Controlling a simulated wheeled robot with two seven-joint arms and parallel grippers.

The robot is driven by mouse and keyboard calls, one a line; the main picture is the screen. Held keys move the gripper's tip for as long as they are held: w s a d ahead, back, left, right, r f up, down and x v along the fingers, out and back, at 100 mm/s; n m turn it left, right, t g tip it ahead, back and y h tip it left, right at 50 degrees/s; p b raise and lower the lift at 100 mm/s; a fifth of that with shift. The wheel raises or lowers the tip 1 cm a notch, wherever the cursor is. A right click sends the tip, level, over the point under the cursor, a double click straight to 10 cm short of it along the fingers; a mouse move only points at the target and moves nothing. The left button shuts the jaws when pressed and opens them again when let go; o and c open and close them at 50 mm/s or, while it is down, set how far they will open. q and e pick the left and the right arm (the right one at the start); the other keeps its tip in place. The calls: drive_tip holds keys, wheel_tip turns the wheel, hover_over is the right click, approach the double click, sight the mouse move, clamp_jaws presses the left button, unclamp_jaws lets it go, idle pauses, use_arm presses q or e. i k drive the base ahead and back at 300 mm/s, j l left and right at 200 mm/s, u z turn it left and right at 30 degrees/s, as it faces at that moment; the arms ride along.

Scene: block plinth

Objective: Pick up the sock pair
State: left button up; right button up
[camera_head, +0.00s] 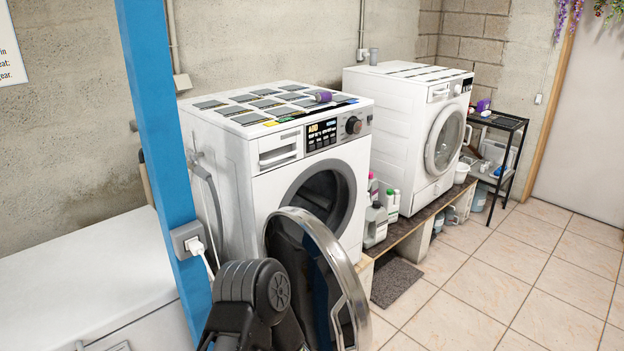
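A small purple rolled bundle (322,96), which looks like the sock pair, lies on top of the near white washing machine (222,165), close to its front right edge. It is small in the picture, so its details are hard to tell. A black link of my own arm shows at the bottom, in front of the washer's open round door. Neither gripper's fingers can be seen. Nothing of mine touches the purple bundle.
The washer's open door (355,290) swings out towards me. A blue post (158,130) with a socket stands at the left. A second white machine (395,115) and several bottles (376,222) stand beyond. Tiled floor (510,275) is clear at the right.

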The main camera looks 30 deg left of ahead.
sight(325, 96)
drive_tip(key=i+l+u, duration=0.2)
drive_tip(key=u, duration=0.9)
drive_tip(key=i+l+u, duration=0.15)
drive_tip(key=l+u, duration=0.2)
drive_tip(key=l, duration=0.45)
drive_tip(key=l+u, duration=0.4)
drive_tip(key=l, duration=1)
drive_tip(key=i, duration=0.05)
